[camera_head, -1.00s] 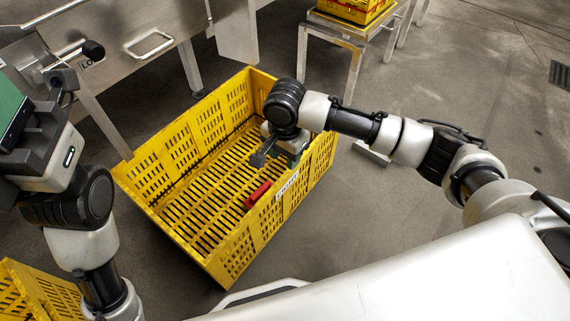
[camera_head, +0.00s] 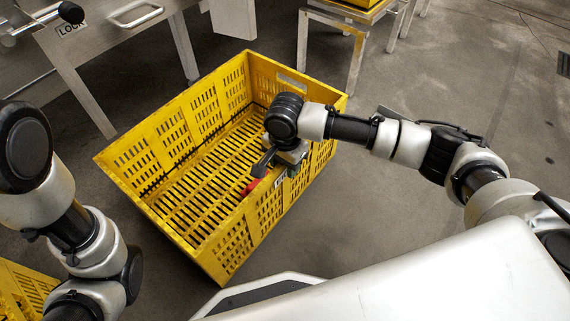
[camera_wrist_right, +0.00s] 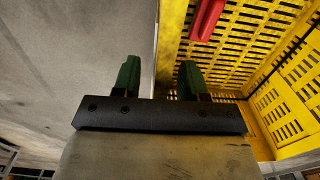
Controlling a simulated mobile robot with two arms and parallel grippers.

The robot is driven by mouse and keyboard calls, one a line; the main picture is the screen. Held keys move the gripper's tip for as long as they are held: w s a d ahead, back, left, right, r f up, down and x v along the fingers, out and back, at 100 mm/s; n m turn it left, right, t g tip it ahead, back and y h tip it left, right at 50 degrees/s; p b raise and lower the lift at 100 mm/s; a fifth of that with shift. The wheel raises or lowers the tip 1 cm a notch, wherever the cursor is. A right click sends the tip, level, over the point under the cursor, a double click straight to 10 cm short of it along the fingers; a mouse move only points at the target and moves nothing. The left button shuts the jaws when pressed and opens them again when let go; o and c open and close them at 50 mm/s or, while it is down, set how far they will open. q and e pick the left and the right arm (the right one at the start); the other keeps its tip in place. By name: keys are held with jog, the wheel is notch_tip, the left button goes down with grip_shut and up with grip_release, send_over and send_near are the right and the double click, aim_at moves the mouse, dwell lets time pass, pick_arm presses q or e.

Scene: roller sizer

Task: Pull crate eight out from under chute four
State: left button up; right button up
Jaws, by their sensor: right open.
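A white label on that wall is mostly hidden behind my right gripper, so I cannot read a number. My right gripper (camera_head: 268,167) is at the near wall's rim. In the right wrist view its green fingers (camera_wrist_right: 159,80) are apart, one on each side of the wall's edge. My left gripper is out of view.
The steel machine (camera_head: 105,45) with a LOCK label and legs stands at upper left. A metal stand (camera_head: 331,22) bears another yellow crate (camera_head: 365,4) behind. Another yellow crate (camera_head: 22,290) is at lower left. Grey floor at right is open.

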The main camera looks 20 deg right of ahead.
jog(key=shift+c, duration=0.3)
grip_shut()
dwell(1.1)
